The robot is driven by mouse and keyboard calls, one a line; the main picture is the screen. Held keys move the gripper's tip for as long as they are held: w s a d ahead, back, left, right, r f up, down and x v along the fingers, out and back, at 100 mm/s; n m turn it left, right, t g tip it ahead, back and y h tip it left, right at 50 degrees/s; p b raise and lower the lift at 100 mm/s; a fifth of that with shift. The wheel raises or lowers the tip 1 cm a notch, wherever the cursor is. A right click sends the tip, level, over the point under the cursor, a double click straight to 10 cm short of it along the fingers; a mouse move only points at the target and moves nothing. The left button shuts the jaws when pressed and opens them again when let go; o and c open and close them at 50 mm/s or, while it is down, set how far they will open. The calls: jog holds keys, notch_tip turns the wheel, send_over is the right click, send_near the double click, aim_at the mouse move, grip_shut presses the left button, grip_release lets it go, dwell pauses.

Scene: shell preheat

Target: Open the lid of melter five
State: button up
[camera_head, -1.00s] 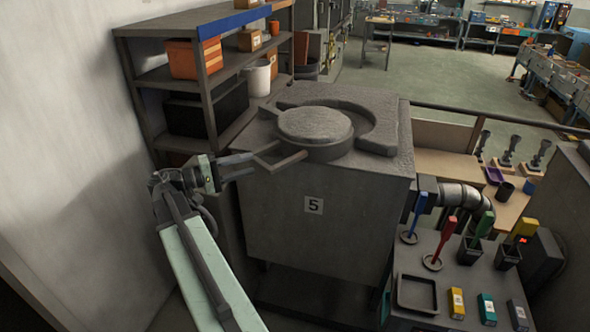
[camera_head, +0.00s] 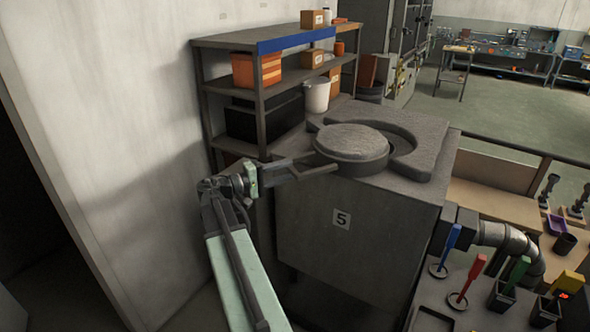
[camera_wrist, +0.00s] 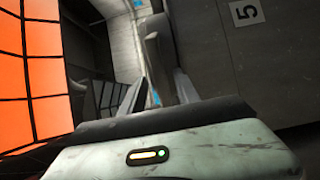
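Melter five (camera_head: 350,250) is a grey box with a "5" label on its front, which also shows in the wrist view (camera_wrist: 245,12). Its round grey lid (camera_head: 351,138) lies flat on top, inside a raised curved rim. The lid's handle (camera_head: 318,170) sticks out to the left past the melter's edge. My gripper (camera_head: 290,168) is at the handle's outer end, left of the lid. In the wrist view the fingers (camera_wrist: 160,92) look apart, with a grey bar, apparently the handle, between or just beyond them. Contact cannot be made out.
A shelf (camera_head: 235,90) with orange boxes and a white bucket (camera_head: 316,95) stands behind and left of the melter. A pale wall (camera_head: 110,130) is at the left. A pipe (camera_head: 505,240) and a bench with coloured levers (camera_head: 475,275) are at the right.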

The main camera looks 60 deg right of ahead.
jog(key=shift+x, duration=1.35)
grip_shut()
jog(key=shift+a+f, duration=0.1)
